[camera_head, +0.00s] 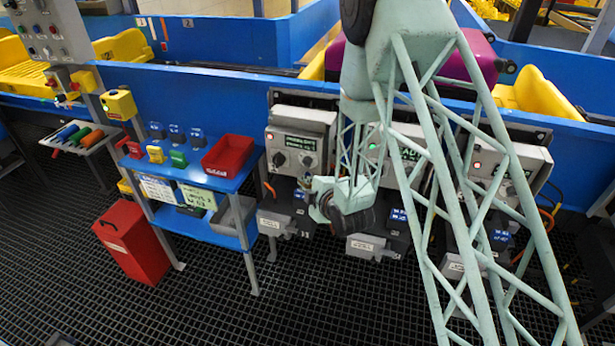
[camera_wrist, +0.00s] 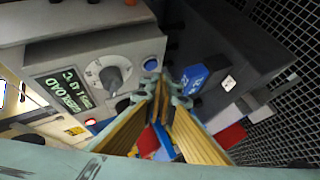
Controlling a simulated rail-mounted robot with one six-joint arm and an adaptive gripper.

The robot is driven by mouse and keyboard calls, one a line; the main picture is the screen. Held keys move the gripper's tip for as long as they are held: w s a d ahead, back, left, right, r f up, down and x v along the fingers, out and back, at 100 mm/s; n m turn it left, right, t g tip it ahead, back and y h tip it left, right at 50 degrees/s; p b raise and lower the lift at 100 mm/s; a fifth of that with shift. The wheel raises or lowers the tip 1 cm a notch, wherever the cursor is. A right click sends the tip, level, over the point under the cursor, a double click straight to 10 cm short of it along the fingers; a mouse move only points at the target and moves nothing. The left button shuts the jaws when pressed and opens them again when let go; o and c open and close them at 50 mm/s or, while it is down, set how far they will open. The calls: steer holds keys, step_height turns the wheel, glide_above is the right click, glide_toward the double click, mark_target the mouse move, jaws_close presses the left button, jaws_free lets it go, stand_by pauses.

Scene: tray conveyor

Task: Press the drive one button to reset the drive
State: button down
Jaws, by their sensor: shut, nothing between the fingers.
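The leftmost drive box (camera_head: 300,138) is grey, with a lit green text display, a red lamp and a dark knob. In the wrist view its display (camera_wrist: 62,90) reads OVERLOAD with 43 °C, and a white-ringed knob (camera_wrist: 112,76) sits beside it. A round blue button (camera_wrist: 150,64) is on the same face, with a dark round control below it. My gripper (camera_wrist: 164,92) is shut and empty, its tips close to the blue button. I cannot tell whether they touch. In the head view my wrist is at the box's lower right, and the fingertips are hard to make out.
Other drive boxes stand to the right, one reading AUTO. A blue shelf (camera_head: 190,178) with a red bin (camera_head: 228,155) stands left.

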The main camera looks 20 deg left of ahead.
steer(key=shift+w+b, duration=0.75)
steer(key=shift+w, duration=0.1)
stand_by(1.5)
steer(key=shift+s, duration=0.2)
steer(key=shift+s+b, duration=0.6)
steer(key=shift+s, duration=0.05)
steer(key=shift+s, duration=0.15)
stand_by(0.4)
steer(key=shift+s, duration=2.4)
